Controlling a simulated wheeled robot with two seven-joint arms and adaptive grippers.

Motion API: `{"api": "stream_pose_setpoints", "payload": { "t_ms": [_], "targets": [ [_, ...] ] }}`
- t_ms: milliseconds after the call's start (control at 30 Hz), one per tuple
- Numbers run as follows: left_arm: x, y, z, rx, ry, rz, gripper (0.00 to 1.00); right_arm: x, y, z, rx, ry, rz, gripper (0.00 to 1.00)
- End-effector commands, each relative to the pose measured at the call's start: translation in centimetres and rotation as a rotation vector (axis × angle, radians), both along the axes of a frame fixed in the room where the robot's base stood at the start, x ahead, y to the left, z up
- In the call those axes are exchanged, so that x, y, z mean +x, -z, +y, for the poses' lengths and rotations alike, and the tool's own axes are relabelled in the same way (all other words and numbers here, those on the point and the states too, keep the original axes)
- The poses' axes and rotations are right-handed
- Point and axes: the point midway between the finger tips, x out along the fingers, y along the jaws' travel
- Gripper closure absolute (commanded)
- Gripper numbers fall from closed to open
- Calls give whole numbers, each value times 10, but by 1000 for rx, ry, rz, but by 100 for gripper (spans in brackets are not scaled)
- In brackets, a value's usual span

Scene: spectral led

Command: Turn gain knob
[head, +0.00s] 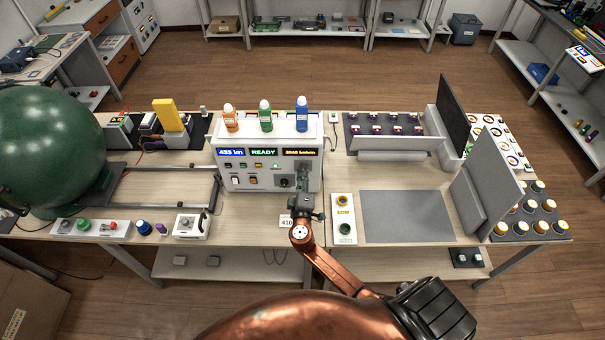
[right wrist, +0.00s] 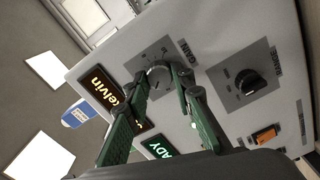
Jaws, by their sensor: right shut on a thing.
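The instrument box (head: 228,176) stands on the bench with a white front panel and lit displays. The gain knob (right wrist: 158,76) is a small round grey knob on a dark plate with scale marks, labelled GAIN, in the right wrist view. My right gripper (right wrist: 162,80) has its green fingers on either side of this knob and is shut on it. In the head view my right gripper (head: 303,188) is at the lower right of the panel and hides the gain knob. My left gripper is not in view.
A black range knob (right wrist: 250,83) sits beside the gain knob, with an orange switch (right wrist: 266,134) near it. Orange, green and blue bottles (head: 265,117) stand on the box.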

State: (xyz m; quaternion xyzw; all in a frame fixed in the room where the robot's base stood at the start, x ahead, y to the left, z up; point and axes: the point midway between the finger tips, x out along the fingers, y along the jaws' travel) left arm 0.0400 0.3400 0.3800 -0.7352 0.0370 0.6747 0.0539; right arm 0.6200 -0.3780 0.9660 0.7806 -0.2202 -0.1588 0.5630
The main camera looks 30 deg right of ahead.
Motion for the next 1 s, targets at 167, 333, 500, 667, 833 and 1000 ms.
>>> {"api": "stream_pose_setpoints", "payload": {
  "t_ms": [167, 333, 500, 667, 833, 1000],
  "targets": [
    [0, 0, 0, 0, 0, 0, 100, 0, 1, 0, 1, -1, 2, 67],
    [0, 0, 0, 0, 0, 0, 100, 0, 1, 0, 0, 0, 1, 60],
    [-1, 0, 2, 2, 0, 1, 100, 0, 0, 0, 1, 0, 0, 60],
    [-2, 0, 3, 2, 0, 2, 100, -9, 2, 5, 2, -1, 2, 60],
    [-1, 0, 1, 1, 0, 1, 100, -35, 2, 21, 2, 0, 3, 60],
    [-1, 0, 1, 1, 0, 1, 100, -66, 2, 39, 3, 1, 2, 60]
  ]
}}
